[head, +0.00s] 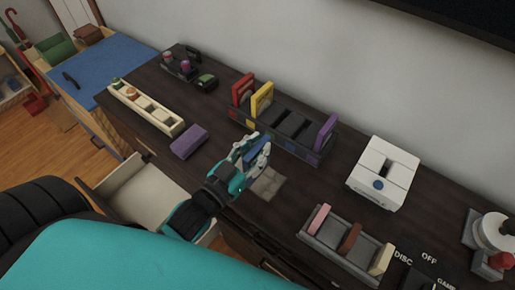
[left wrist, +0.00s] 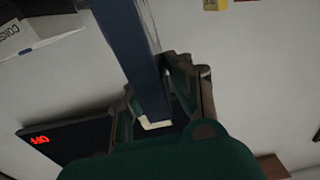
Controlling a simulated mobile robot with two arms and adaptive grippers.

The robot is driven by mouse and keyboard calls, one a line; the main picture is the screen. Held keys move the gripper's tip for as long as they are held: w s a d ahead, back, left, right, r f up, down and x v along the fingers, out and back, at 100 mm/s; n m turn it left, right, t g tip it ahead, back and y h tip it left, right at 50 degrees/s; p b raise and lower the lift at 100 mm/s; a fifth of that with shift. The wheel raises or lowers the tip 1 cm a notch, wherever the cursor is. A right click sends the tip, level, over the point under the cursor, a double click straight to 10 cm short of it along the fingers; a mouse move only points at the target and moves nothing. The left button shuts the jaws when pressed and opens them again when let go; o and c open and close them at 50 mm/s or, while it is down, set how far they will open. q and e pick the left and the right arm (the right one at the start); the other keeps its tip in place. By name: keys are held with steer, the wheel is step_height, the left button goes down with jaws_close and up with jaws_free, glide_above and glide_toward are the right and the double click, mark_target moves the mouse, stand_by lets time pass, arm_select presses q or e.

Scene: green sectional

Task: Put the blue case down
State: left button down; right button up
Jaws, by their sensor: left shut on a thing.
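My left gripper (head: 254,150) is shut on the blue case (head: 261,157), a thin slab held above the dark cabinet top (head: 225,125). In the left wrist view the blue case (left wrist: 127,45) stands out long and narrow from between the fingers (left wrist: 160,90). In the head view the gripper hides part of it. A dark rack (head: 282,135) stands just behind the gripper. It holds a red case (head: 242,88) and a yellow case (head: 262,98) at its left and a purple case (head: 325,131) at its right. My right gripper is not in view.
A purple block (head: 189,142) lies left of my gripper, and a greyish square (head: 267,184) lies below it. A smaller rack (head: 345,250) is in front right, a white box (head: 384,170) at right. A long cream tray (head: 147,107) is at left. A drawer (head: 143,193) stands open in front.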

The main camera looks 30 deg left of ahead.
arm_select(q)
steer(key=shift+w+a+f, duration=0.1)
steer(key=shift+w+f, duration=0.15)
steer(key=shift+f, duration=0.35)
steer(key=shift+w+a+f, duration=0.1)
steer(key=shift+w+f, duration=0.15)
steer(key=shift+f, duration=0.4)
steer(key=shift+w+a+f, duration=0.1)
steer(key=shift+w+f, duration=0.15)
steer(key=shift+f, duration=0.35)
steer(key=shift+f, duration=0.15)
steer(key=c, duration=1.2)
jaws_free()
